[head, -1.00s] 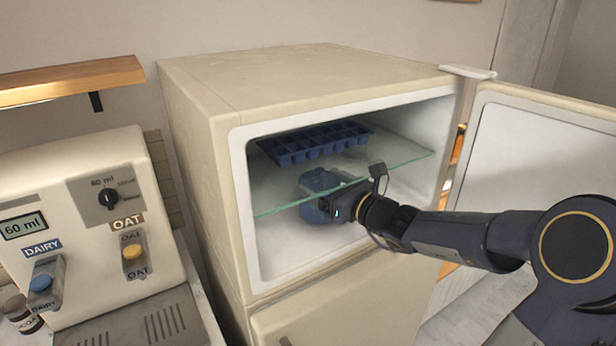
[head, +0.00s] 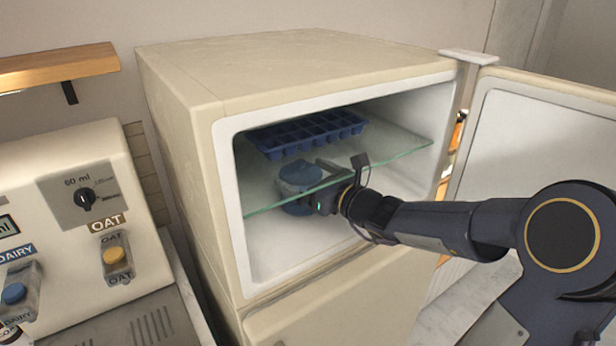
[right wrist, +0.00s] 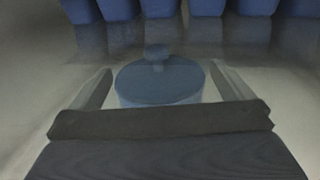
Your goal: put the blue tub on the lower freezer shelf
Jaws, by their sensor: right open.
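The blue tub (head: 298,182), with a round knobbed lid, is inside the open freezer, under the glass shelf (head: 400,152), in the lower space. It also shows in the right wrist view (right wrist: 160,82), upright. My right gripper (head: 312,190) reaches in from the right, below the glass. In the right wrist view its fingers (right wrist: 160,88) stand apart on either side of the tub, with gaps at both sides. My left gripper is not in view.
A dark blue ice tray (head: 308,133) sits on the glass shelf above the tub. The freezer door (head: 545,150) is swung open at the right. The freezer floor (head: 275,262) is bare in front. A milk dispenser (head: 70,220) stands at the left.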

